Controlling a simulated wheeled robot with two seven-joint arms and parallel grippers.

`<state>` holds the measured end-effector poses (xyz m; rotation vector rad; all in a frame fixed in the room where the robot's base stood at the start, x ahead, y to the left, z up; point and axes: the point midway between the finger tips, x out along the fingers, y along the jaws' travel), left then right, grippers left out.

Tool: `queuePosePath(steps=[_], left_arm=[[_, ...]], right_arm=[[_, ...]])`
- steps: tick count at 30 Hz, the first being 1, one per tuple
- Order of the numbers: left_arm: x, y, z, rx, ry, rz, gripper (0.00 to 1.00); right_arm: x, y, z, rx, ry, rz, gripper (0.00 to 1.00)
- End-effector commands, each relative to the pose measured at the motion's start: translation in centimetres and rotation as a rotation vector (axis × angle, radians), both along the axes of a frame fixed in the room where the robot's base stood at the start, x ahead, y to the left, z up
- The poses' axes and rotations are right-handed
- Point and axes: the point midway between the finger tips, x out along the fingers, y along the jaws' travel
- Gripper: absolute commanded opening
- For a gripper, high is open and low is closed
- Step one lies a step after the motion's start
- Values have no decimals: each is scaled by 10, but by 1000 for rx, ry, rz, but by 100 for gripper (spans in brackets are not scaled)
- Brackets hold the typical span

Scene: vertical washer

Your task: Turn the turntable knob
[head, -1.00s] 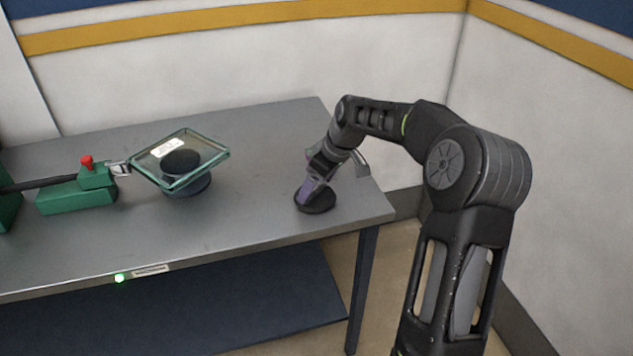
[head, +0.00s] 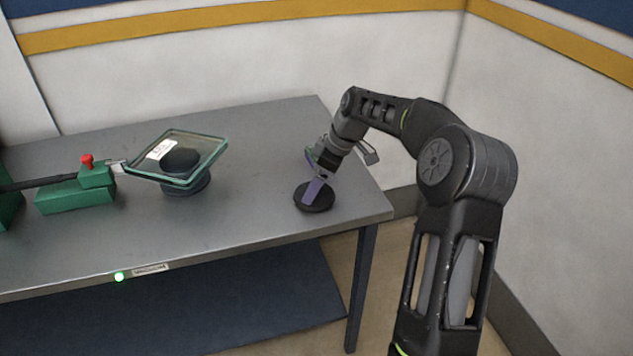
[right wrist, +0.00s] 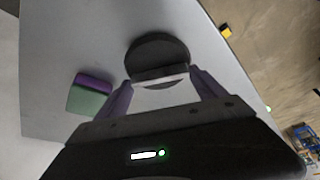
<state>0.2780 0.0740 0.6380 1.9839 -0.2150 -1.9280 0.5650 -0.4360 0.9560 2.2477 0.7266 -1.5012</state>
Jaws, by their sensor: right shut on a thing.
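The turntable knob (head: 325,203) is a dark round disc near the right end of the grey table. In the right wrist view the knob (right wrist: 158,48) shows a raised ridge across its near side. My right gripper (head: 312,192) reaches down onto it, its purple fingers shut on the ridge; the fingers (right wrist: 160,84) stand either side of it in the right wrist view.
A green fixture (head: 75,197) with a red knob (head: 87,160) and a metal tip stands left of the glass, close to its left corner. The grey table (head: 240,215) is clear between turntable and knob. Walls stand behind and right.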

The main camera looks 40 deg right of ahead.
Motion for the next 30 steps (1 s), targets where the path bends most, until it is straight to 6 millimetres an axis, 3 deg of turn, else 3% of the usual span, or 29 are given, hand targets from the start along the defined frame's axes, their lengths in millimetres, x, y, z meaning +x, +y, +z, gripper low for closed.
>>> queuePosePath(steps=[8, 17, 30], left_arm=[[0, 0, 0, 0, 0, 0, 0], [0, 0, -1, 0, 0, 0, 0], [1, 0, -9, -2, -3, 0, 0]], right_arm=[[0, 0, 0, -1, 0, 0, 100], [-1, -1, 2, -1, -1, -2, 100], [-19, -15, 59, -3, -2, -2, 100]])
